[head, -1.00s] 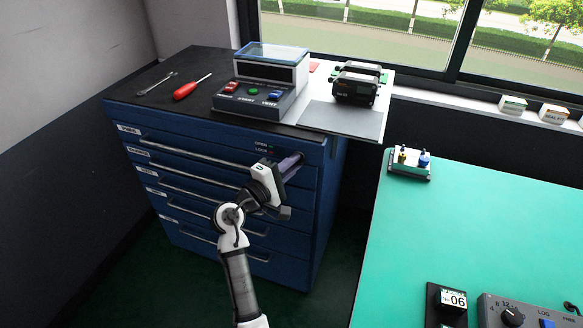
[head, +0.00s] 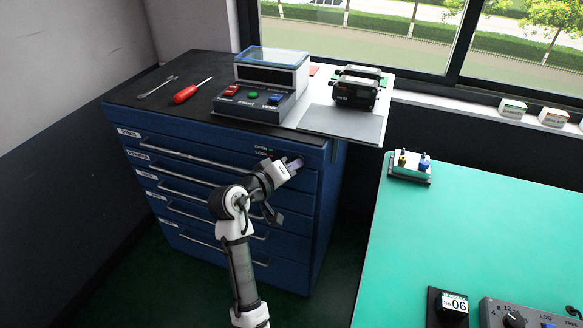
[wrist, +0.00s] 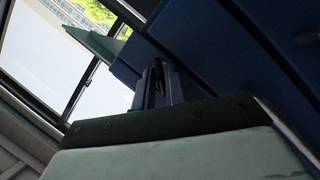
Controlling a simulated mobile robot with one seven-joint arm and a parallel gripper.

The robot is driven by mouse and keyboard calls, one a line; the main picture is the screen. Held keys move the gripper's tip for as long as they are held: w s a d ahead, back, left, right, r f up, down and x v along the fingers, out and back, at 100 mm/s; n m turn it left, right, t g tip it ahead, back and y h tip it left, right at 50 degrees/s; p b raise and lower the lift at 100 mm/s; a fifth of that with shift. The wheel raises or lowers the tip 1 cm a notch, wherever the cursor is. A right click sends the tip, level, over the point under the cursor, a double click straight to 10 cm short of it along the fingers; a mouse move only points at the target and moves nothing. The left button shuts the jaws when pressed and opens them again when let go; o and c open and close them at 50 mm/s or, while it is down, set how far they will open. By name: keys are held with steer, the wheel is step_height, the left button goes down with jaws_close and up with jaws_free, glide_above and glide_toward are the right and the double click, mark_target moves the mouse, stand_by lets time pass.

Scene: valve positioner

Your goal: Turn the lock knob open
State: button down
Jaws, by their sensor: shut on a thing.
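The lock knob (wrist: 159,87) shows only as a dark, narrow shape between my fingers in the wrist view. My gripper (wrist: 157,84) is shut on it, with a finger on either side. In the head view my gripper (head: 295,163) is at the upper right front of the blue drawer cabinet (head: 308,220), just right of the small OPEN and LOCK labels (head: 262,150). The gripper hides the knob there, so its angle cannot be read.
The cabinet top holds a wrench (head: 157,86), a red screwdriver (head: 192,90), a button box (head: 255,100) and a black device (head: 355,88). Drawer handles (head: 190,152) stick out from the front. A green table (head: 470,230) stands to the right.

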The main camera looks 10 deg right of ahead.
steer(key=shift+m+y, duration=0.3)
steer(key=shift+m, duration=0.1)
stand_by(0.4)
steer(key=c, duration=1.6)
jaws_free()
steer(key=shift+o, duration=0.2)
steer(key=b+v, duration=0.2)
steer(key=v, duration=1.2)
steer(key=shift+d, duration=0.1)
